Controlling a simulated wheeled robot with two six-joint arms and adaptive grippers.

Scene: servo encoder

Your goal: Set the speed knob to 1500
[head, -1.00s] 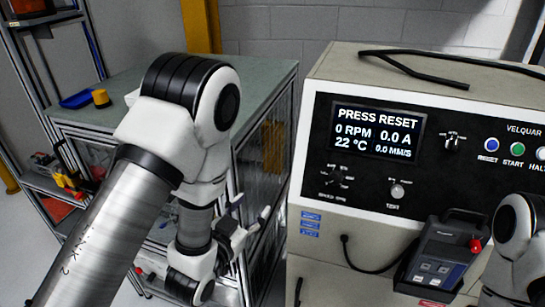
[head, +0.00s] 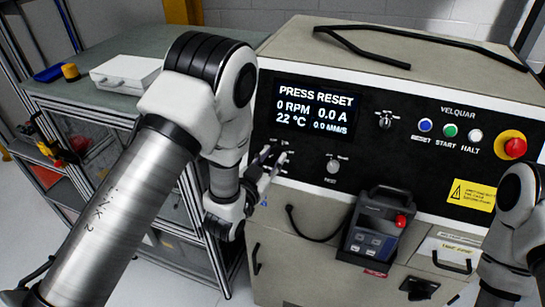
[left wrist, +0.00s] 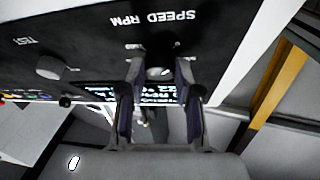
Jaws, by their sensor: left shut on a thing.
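The speed knob (left wrist: 158,72) is on the black panel below the display, under the upside-down "SPEED RPM" lettering in the left wrist view. My left gripper (head: 270,162) reaches the panel from the left. In the left wrist view its two fingers (left wrist: 158,60) sit on either side of the knob and are shut on it. In the head view the fingers hide the knob, and I cannot read its setting. The display (head: 317,110) reads PRESS RESET, 0 RPM, 0.0 A, 22 °C. My right gripper is out of view; only part of that arm shows at the right edge.
The test knob (head: 333,167) is right of the speed knob. RESET (head: 426,125), START (head: 450,130) and HALT (head: 475,136) buttons and a red stop button (head: 515,148) are farther right. A handheld unit (head: 375,228) hangs below. A bench (head: 120,103) with a white case stands left.

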